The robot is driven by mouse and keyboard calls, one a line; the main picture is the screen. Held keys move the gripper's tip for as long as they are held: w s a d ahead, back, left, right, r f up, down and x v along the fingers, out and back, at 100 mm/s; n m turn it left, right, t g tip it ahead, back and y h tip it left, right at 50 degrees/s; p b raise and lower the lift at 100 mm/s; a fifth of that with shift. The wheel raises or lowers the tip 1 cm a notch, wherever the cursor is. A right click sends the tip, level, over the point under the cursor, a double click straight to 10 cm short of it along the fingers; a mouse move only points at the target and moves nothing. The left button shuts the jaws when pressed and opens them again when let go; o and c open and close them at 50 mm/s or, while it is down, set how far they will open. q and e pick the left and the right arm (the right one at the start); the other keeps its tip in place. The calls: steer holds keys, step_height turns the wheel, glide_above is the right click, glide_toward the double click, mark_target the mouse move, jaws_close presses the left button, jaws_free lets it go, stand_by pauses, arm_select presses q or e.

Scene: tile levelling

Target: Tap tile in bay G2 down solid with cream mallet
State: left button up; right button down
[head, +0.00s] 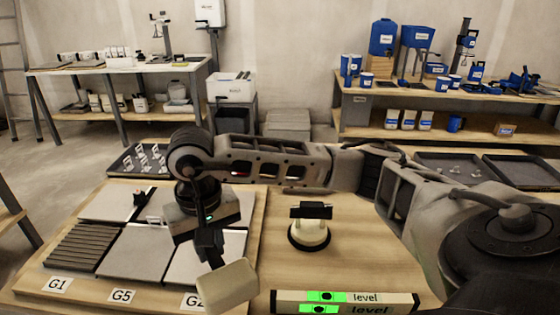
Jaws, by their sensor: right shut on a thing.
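The cream mallet's head (228,285) shows at the bottom of the head view, over the front edge of the board and partly covering the G2 label (192,301). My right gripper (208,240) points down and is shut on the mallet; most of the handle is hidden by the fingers. The grey tile in bay G2 (180,268) lies behind and left of the mallet head, partly hidden by the gripper. I cannot tell whether the head touches the tile. My left gripper is not in view.
A cream suction lifter (309,235) with a black grip and a level (345,302) stand to the right. Dark trays (450,170) lie behind my right arm.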

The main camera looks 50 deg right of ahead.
steer(key=w+d+r+m+h+p, duration=0.1)
steer(key=w+d+r+m+p, duration=0.15)
steer(key=d+m, duration=0.6)
steer(key=w+d+r+m+h+p, duration=0.1)
steer(key=w+d+r+m+p, duration=0.2)
steer(key=d+m, duration=0.55)
step_height(320, 180, down, 10)
steer(key=d+n+b, duration=0.1)
steer(key=b, duration=0.5)
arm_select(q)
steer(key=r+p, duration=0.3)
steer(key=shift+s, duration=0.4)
arm_select(e)
steer(key=shift+g, duration=0.3)
steer(key=r, duration=0.4)
steer(key=shift+w+d+r, duration=0.15)
steer(key=shift+w+r, duration=0.1)
steer(key=shift+r, duration=0.05)
